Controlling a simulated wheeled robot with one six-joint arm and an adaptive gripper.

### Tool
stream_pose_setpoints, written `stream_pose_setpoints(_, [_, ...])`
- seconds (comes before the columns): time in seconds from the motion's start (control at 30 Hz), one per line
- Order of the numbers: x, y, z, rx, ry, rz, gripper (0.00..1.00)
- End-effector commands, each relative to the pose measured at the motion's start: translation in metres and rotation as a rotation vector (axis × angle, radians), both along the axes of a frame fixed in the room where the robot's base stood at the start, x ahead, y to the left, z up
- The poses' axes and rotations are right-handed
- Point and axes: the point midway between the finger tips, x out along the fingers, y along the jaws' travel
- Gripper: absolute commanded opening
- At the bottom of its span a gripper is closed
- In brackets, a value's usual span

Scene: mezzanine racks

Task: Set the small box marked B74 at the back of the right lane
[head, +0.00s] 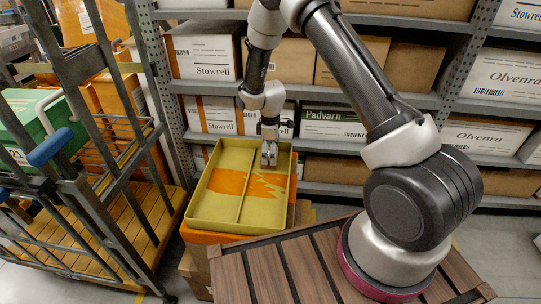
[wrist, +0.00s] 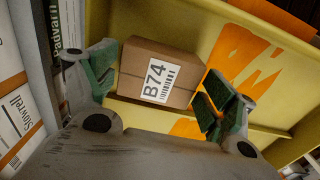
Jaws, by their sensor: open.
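The small brown box marked B74 (wrist: 160,75) sits at the back of the right lane of a yellow tray (head: 262,208), by the far wall. Its white label faces up in the wrist view. My gripper (head: 269,148) reaches down into that far end. In the wrist view its green-padded fingers (wrist: 161,92) stand open, one on either side of the box. I cannot tell whether either pad touches it. In the head view the gripper mostly hides the box. A low divider splits the tray into two lanes, with orange paint across the floor.
Shelves of cartons, such as the Padvarn carton (head: 332,122), stand close behind the tray. A cart (head: 85,190) with a green case (head: 35,130) is at the left. A slatted wooden deck (head: 285,270) is in front. The left lane (head: 215,200) is empty.

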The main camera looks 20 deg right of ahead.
Motion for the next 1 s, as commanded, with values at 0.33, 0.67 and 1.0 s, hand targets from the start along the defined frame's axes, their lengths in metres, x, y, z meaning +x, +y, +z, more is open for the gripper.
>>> stream_pose_setpoints(0.33, [0.001,0.000,0.078,0.002,-0.004,0.000,0.84])
stream_pose_setpoints(0.67, [0.000,0.000,0.107,0.000,0.000,0.000,0.84])
stream_pose_setpoints(1.0, [-0.027,-0.034,0.210,0.025,-0.072,-0.200,0.84])
